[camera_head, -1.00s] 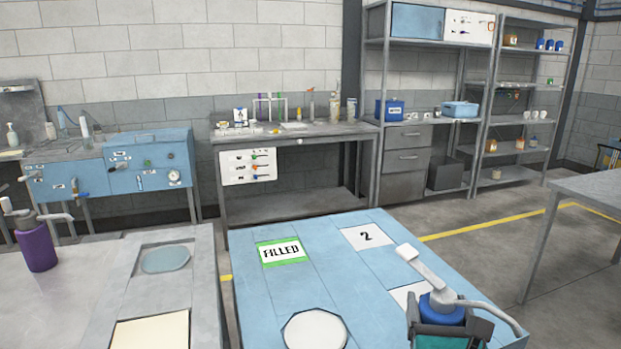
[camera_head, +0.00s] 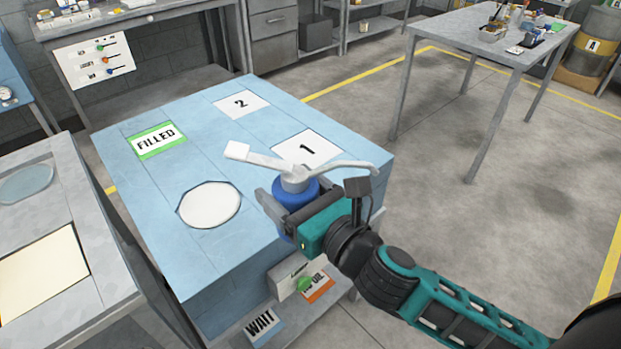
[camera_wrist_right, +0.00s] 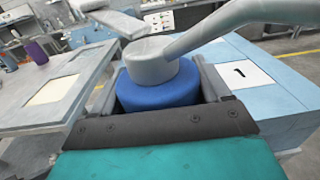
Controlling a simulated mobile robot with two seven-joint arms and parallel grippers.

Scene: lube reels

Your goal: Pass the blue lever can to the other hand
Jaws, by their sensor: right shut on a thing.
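The blue lever can (camera_head: 308,192) has a blue body and a grey top with a flat lever to the left and a thin spout to the right. My right gripper (camera_head: 285,207) is shut on its body, one finger on each side. The can looks upright, at the right front edge of the blue table; I cannot tell how far it is above the top. In the right wrist view the can (camera_wrist_right: 160,88) sits between the two dark fingers (camera_wrist_right: 158,95), its lower part hidden by the gripper. My left gripper is not in view.
The blue table (camera_head: 245,260) carries a FILLED card (camera_head: 157,140), cards 2 (camera_head: 241,103) and 1 (camera_head: 308,148), and a white round pad (camera_head: 209,204). A grey bench (camera_head: 75,215) stands left. A purple bottle (camera_wrist_right: 37,52) shows in the right wrist view. Open floor lies right.

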